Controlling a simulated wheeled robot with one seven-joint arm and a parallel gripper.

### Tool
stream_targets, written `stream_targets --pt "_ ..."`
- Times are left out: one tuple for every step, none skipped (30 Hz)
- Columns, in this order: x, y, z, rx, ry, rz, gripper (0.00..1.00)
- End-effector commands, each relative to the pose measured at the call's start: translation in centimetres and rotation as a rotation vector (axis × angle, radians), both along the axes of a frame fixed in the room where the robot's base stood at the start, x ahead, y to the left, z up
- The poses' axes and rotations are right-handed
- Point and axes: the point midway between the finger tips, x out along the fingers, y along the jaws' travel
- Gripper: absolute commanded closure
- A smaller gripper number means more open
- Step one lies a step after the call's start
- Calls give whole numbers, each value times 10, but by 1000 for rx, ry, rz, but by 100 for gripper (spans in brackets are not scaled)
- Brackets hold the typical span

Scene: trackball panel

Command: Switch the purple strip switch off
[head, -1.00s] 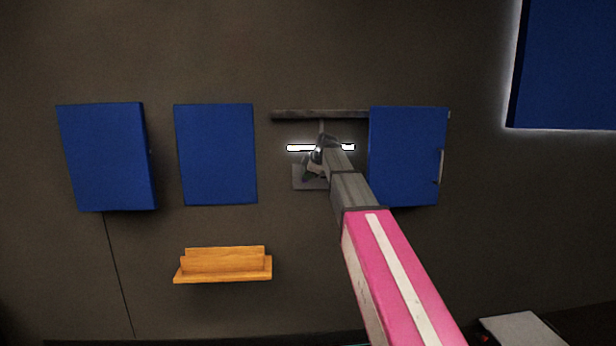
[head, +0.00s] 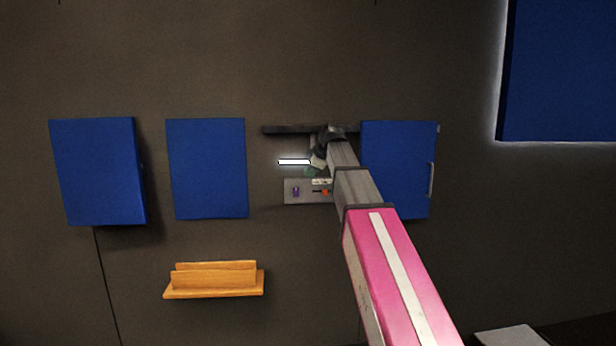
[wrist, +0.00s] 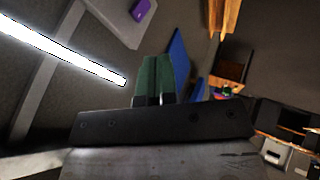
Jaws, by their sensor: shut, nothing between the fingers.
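The purple switch (head: 295,191) sits on the left part of a small light grey panel (head: 288,201) on the wall. In the wrist view the purple switch (wrist: 141,9) shows at the top edge, partly cut off, on the pale panel (wrist: 118,28). I cannot tell its on or off position. My gripper (head: 310,172) is just above the panel, up and right of the switch and apart from it. Its green fingers (wrist: 157,78) are shut and empty in the wrist view.
A lit white strip (head: 293,162) is above the panel, its right part hidden by my arm. An orange control (head: 326,191) is right of the purple switch. Blue boards (head: 207,168) flank the panel, one with a handle (head: 431,180). A wooden shelf (head: 214,291) is below left.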

Motion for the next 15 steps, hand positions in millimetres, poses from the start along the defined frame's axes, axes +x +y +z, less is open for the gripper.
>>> stream_targets --pt "0 0 0 0 0 0 100" --pt "0 0 0 0 0 0 100" --pt "0 0 0 0 0 0 100" --pt "0 0 0 0 0 0 100" --pt "0 0 0 0 0 0 100" --pt "0 0 0 0 0 0 100" --pt "0 0 0 0 0 0 100" --pt "0 0 0 0 0 0 100" --pt "0 0 0 0 1 0 100" --pt "0 0 -1 0 2 0 100" --pt "0 0 -1 0 5 0 100" --pt "0 0 -2 -1 10 0 100" --pt "-1 0 -3 0 13 0 100" --pt "-1 0 -4 0 19 0 100" --pt "-1 0 -6 -1 26 -1 100"
